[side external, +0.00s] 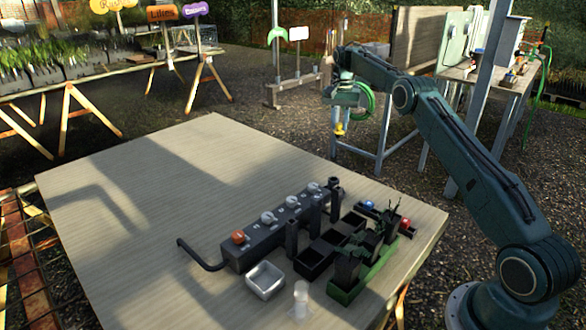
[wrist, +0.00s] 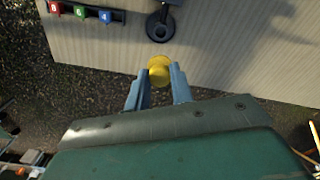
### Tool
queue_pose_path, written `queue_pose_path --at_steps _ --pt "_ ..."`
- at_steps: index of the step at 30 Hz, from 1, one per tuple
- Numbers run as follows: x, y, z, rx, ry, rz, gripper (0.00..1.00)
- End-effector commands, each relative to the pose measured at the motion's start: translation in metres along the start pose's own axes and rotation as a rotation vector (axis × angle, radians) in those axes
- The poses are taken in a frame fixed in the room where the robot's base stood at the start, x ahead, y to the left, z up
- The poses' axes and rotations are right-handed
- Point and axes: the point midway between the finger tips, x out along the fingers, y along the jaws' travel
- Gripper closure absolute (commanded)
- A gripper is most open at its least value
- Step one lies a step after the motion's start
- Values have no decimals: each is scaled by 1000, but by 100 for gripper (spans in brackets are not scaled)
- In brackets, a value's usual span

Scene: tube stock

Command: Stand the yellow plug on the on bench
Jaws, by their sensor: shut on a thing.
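My gripper (side external: 343,108) is shut on the yellow plug (side external: 339,129), which hangs below the fingers in the side view. In the wrist view the yellow plug (wrist: 159,66) shows as a rounded yellow end between the two blue-grey fingertips (wrist: 159,84). The fingers hide part of it. The wooden bench (side external: 150,180) lies below, and in the side view the plug appears high, near or past its far edge. The wrist view shows the bench (wrist: 225,60) with its edge close to the plug.
A dark manifold (side external: 262,243) with an orange knob and white knobs stands on the bench among dark posts. A white dish (side external: 264,280), a pale cylinder (side external: 300,299) and a green rack (side external: 362,272) with dark pots are nearer. The bench's left and far areas are clear.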

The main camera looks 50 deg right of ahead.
Motion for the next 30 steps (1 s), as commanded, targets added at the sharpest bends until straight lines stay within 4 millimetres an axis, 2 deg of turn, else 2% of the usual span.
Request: queue_pose_path --at_steps 14,30 --pt "65 16 1 -495 -2 1 100" --pt "137 47 22 -1075 -2 0 100"
